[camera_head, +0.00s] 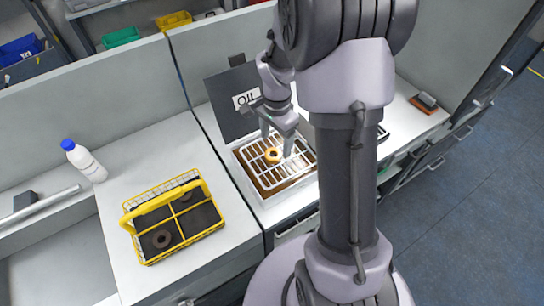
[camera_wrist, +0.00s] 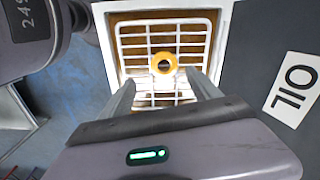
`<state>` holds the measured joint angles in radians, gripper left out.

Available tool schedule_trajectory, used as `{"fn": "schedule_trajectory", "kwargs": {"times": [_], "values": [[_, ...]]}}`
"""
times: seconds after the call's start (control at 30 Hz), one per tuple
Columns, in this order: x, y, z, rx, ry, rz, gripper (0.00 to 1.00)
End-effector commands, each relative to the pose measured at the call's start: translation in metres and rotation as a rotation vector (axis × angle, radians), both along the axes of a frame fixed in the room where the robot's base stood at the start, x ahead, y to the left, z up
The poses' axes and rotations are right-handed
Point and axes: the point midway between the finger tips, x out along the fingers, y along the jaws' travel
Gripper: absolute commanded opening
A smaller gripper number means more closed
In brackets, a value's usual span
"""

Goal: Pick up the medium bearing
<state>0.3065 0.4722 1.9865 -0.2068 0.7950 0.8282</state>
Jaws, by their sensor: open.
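A golden ring-shaped bearing (camera_head: 272,156) lies on the white wire rack (camera_head: 300,164) of the oil tray, in front of the panel marked OIL (camera_head: 244,98). It also shows in the wrist view (camera_wrist: 163,63), just beyond my fingertips and midway between them. My gripper (camera_head: 276,146) is open and empty above the rack, with its fingers pointing down on either side of the bearing's line. In the wrist view my gripper (camera_wrist: 164,92) has its two fingers spread apart. I cannot tell the exact height gap between fingertips and bearing.
A yellow divided basket (camera_head: 212,200) with two dark rings, one of them a ring (camera_head: 162,239) at front left, stands on the left counter. A white bottle with a blue cap (camera_head: 84,160) stands farther left. A dark orange-edged block (camera_head: 424,102) lies at right.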

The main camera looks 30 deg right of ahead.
Motion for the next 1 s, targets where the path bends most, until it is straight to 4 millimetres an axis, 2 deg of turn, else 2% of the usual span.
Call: {"fn": "schedule_trajectory", "kwargs": {"times": [0.17,0.4,0.6,0.93,0.97,1.0], "values": [[0.001,0.001,-0.017,0.0,0.001,0.002,0.72],[0.007,0.003,-0.06,0.0,0.001,0.001,0.72],[0.007,0.003,-0.059,-0.001,-0.001,0.001,0.7],[0.007,0.003,-0.059,-0.001,-0.001,0.001,0.05],[0.007,0.003,-0.059,-0.001,-0.001,0.001,0.0],[0.007,0.003,-0.059,-0.001,-0.001,0.001,0.0]]}}
